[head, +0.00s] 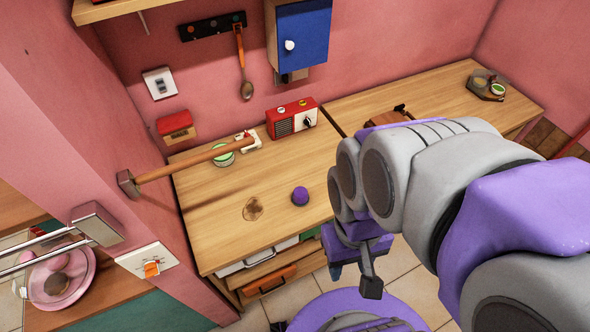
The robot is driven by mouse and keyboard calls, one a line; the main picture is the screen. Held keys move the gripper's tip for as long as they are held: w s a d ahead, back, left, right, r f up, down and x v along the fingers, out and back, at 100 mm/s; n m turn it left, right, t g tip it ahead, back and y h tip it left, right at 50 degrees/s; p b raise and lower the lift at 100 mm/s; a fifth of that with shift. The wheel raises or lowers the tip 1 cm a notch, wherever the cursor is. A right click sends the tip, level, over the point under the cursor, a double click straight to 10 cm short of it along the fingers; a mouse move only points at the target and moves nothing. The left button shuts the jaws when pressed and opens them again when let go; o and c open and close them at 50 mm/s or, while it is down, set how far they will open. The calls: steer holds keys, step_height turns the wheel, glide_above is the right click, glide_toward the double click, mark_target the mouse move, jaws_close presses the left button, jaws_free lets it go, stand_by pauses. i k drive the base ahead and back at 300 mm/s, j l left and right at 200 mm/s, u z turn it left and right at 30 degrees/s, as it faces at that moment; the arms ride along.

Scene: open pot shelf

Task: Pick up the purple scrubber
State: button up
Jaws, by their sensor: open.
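The purple scrubber (300,196) is a small round purple thing on the wooden counter (228,227), near its front edge. My gripper (354,277) hangs at the end of my grey and purple arm, in front of the counter and to the right of the scrubber. It is open, with its fingers pointing down, and it is apart from the scrubber. Nothing shows between the fingers.
A red radio (291,119) and a green-rimmed tin (222,155) stand further back. A wooden bar (190,162) juts from the left wall above the counter.

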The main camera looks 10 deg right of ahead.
mark_target(301, 197)
steer(key=l+u, duration=0.25)
steer(key=u, duration=0.2)
steer(key=l+u, duration=0.3)
steer(key=u, duration=0.2)
steer(key=l+u, duration=0.3)
steer(key=u, duration=0.15)
steer(key=k+l, duration=0.1)
steer(key=l, duration=0.2)
steer(key=k+l+u, duration=0.15)
steer(key=l, duration=0.2)
steer(key=k+l, duration=0.15)
steer(key=l, duration=0.15)
steer(key=k+l+u, duration=0.1)
steer(key=l, duration=0.25)
